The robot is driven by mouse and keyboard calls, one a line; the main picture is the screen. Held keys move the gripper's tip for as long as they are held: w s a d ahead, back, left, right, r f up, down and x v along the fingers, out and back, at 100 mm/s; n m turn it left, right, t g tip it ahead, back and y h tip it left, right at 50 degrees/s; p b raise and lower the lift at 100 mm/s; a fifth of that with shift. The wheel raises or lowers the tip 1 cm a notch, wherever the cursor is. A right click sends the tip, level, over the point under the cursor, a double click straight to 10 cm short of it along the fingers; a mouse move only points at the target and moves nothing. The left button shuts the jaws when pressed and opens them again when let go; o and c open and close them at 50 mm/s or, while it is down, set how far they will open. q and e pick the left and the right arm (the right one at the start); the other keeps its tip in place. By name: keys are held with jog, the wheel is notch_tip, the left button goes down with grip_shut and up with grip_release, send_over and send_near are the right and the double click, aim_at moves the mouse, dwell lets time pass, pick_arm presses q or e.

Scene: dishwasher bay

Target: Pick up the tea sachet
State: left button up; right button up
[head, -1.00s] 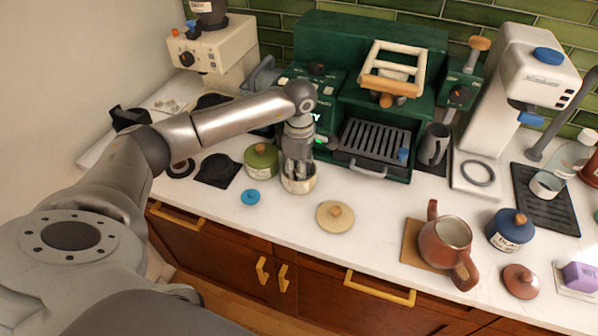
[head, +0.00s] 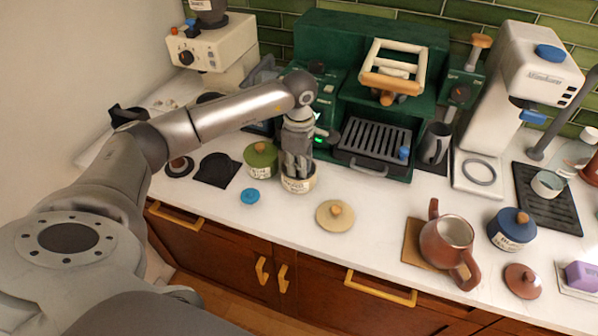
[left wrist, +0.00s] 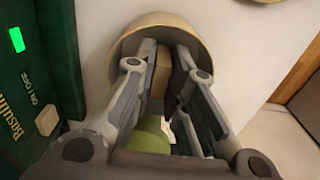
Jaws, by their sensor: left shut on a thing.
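A cream jar (head: 298,185) stands uncovered on the counter, left of centre in the head view. Its round rim (left wrist: 200,38) surrounds my fingertips in the left wrist view. My left gripper (head: 297,174) points down into the jar and is shut on the tea sachet. The sachet (left wrist: 162,72) shows as a tan patch between the fingers, inside the jar; most of it is hidden by the fingers and jar wall. My right gripper is in neither view.
A cream lid (head: 334,216) lies right of the jar. The green coffee machine (head: 340,110) rises behind. A brown pitcher (head: 445,243) is farther right.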

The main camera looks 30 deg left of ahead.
pick_arm(q)
jog(key=s+d+r+b, duration=0.4)
jog(key=s+d+r, duration=0.2)
jog(key=d+r, duration=0.5)
jog(key=shift+s+d+r+b, duration=0.25)
jog(key=shift+d+b, duration=0.1)
jog(key=shift+d, duration=0.4)
jog(key=shift+w, duration=0.1)
